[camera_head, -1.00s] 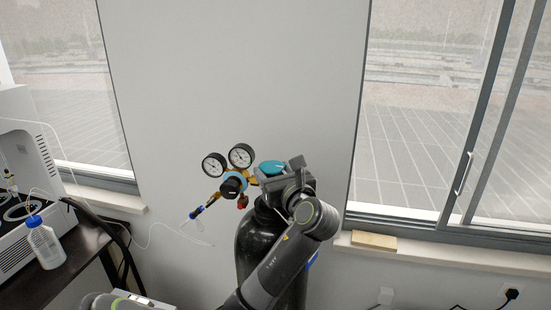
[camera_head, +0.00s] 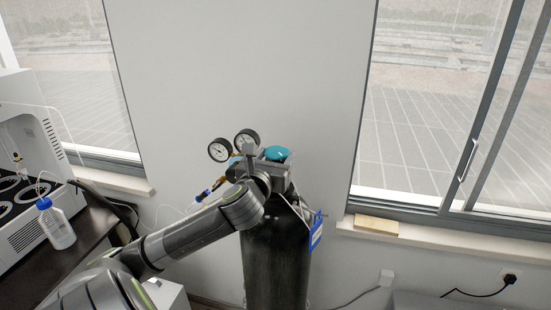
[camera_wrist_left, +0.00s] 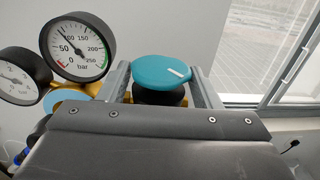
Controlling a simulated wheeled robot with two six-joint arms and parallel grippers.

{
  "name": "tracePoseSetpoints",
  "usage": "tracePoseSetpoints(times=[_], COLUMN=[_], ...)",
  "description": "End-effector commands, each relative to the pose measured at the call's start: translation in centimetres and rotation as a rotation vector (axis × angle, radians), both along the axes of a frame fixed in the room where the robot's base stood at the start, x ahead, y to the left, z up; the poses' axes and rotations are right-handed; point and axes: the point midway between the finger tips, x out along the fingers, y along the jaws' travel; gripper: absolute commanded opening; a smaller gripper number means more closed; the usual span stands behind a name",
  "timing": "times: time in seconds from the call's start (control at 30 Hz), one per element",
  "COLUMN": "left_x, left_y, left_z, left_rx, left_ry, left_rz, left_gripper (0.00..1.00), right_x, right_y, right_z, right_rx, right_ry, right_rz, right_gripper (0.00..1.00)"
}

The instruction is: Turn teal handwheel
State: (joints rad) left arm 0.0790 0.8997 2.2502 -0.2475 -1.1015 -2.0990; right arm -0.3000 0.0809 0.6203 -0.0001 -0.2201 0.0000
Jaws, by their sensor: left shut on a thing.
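The teal handwheel (camera_head: 277,153) sits on top of the dark gas cylinder (camera_head: 275,262). In the left wrist view the handwheel (camera_wrist_left: 161,70) has a short white mark near its right edge and a black part under it. My left gripper (camera_head: 262,158) is at the handwheel, with one finger on each side. In the left wrist view its fingers (camera_wrist_left: 160,88) are shut on the handwheel. The finger contact low on the wheel is partly hidden by the gripper body. My right gripper is not in view.
Two round pressure gauges (camera_head: 233,146) stand close left of the gripper. A blue tag (camera_head: 316,232) hangs on the cylinder's right side. A dark bench with a white machine (camera_head: 28,160) and a bottle (camera_head: 57,228) is at the left. A windowsill block (camera_head: 376,226) lies at right.

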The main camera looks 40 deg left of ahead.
Motion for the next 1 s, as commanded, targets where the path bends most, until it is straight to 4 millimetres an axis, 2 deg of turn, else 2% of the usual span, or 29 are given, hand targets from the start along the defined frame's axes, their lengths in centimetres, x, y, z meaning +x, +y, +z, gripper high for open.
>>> tracePoseSetpoints(times=[0.67,0.7,0.8,1.0], left_x=[0.01,0.01,0.01,0.0], left_y=[0.09,0.09,0.1,0.17], left_z=[0.18,0.18,0.16,0.14], left_rx=[0.002,0.002,0.002,0.003], left_ry=[-0.005,-0.005,-0.005,-0.003], left_rz=[-0.052,-0.052,-0.051,-0.048], left_gripper=[0.35,0.61,0.74,0.76], right_x=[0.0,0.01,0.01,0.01], right_y=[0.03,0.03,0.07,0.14], right_z=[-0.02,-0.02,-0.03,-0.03], right_rx=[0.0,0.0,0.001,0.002], right_ry=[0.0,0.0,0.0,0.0], right_rz=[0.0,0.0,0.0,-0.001], right_gripper=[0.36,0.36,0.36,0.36])
